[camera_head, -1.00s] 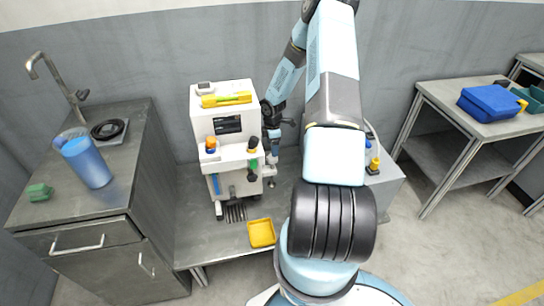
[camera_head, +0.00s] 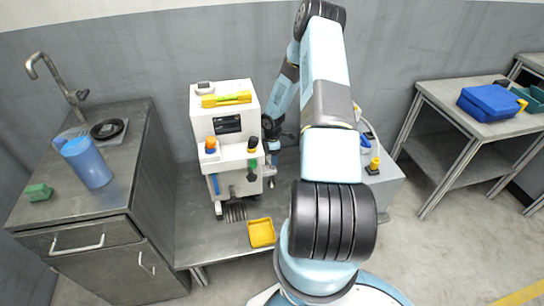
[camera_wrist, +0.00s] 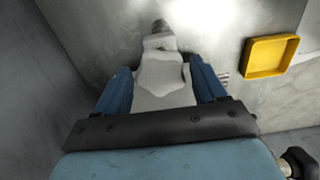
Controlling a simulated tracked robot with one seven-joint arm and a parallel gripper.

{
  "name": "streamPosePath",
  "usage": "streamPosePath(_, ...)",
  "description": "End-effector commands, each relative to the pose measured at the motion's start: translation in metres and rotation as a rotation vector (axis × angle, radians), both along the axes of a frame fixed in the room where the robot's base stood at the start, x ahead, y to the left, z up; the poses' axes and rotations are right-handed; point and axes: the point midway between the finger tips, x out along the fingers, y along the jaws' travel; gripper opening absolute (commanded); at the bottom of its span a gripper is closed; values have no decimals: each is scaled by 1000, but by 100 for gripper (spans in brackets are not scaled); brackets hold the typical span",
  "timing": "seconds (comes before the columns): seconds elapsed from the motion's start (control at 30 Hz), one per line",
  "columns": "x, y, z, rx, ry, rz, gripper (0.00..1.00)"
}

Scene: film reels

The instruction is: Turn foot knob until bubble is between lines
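The white machine (camera_head: 226,125) stands on the metal bench. A yellow-green level (camera_head: 226,99) lies on its top. The bubble and its lines are too small to read. Feet show under the machine's lower front. My gripper is low at the machine's right side, mostly hidden behind my arm and the machine in the head view. In the wrist view my gripper (camera_wrist: 162,82) has its two blue fingers apart. A pale, lobed piece (camera_wrist: 163,72) with a grey round end shows between them. I cannot tell whether this is the foot knob or whether the fingers touch it.
A yellow tray (camera_head: 261,232) lies on the bench in front of the machine, and shows in the wrist view (camera_wrist: 270,56). A sink counter (camera_head: 105,196) with a blue cup (camera_head: 87,162) stands at left. A table with a blue box (camera_head: 490,103) is at right.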

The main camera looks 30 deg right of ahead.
Motion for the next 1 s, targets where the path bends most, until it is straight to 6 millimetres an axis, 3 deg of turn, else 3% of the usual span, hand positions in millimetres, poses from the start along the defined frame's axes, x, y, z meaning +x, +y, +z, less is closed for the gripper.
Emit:
streamPosePath(0.43, 1, 1, 0, 0, -1, 1, 28)
streamPosePath(0.77, 1, 1, 1, 0, -1, -49, 28)
streamPosePath(1.0, 1, 1, 1, -1, 0, -198, 28)
